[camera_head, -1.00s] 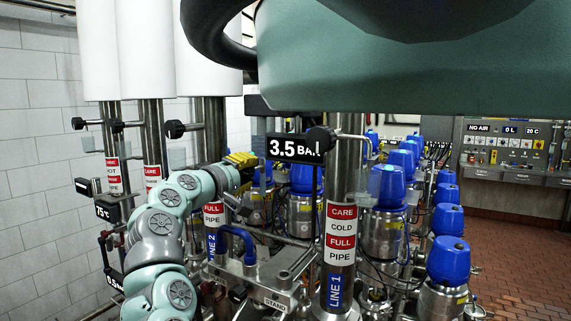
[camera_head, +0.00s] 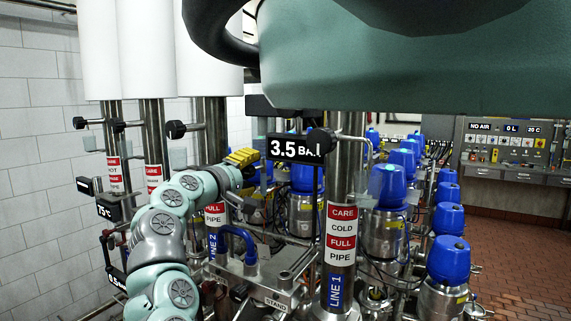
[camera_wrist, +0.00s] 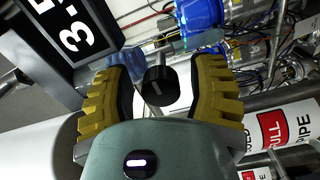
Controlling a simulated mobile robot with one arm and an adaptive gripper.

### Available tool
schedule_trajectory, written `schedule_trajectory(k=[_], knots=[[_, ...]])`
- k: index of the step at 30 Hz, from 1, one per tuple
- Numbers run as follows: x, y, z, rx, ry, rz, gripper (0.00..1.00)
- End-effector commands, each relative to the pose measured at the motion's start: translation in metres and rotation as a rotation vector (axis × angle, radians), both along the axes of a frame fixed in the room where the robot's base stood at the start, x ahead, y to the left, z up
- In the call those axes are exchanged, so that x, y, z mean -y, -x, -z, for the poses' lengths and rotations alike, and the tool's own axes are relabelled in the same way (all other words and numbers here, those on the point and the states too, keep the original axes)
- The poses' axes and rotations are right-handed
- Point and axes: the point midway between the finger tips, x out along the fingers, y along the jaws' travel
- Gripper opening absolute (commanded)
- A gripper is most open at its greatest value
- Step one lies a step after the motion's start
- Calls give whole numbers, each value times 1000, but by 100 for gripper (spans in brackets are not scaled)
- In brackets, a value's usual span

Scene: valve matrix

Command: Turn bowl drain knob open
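In the wrist view, a round black knob (camera_wrist: 161,87) with a short pale mark on its face sits between the two yellow ribbed fingers of my gripper (camera_wrist: 164,70). There are visible gaps on both sides, so the fingers are open and not clamped on it. No label on this knob is readable. In the head view, my gripper (camera_head: 243,157) is left of the black "3.5 BAR" display (camera_head: 293,148), with only part of the yellow fingers showing. A black knob (camera_head: 320,141) shows at that display's right end; I cannot tell if it is the same one.
The "3.5" display also shows close beside the left finger in the wrist view (camera_wrist: 73,36). Steel pipes with red-and-white labels (camera_head: 341,233), blue-capped valves (camera_head: 387,186) and cables crowd the area. Several black side knobs (camera_head: 176,129) are on the left pipes. Brick floor (camera_head: 515,240) is open at right.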

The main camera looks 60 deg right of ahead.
Motion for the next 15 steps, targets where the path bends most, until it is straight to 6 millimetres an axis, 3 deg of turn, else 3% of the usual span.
schedule_trajectory(k=[15], knots=[[-6, 0, 0, 0, 1, -2, 66]])
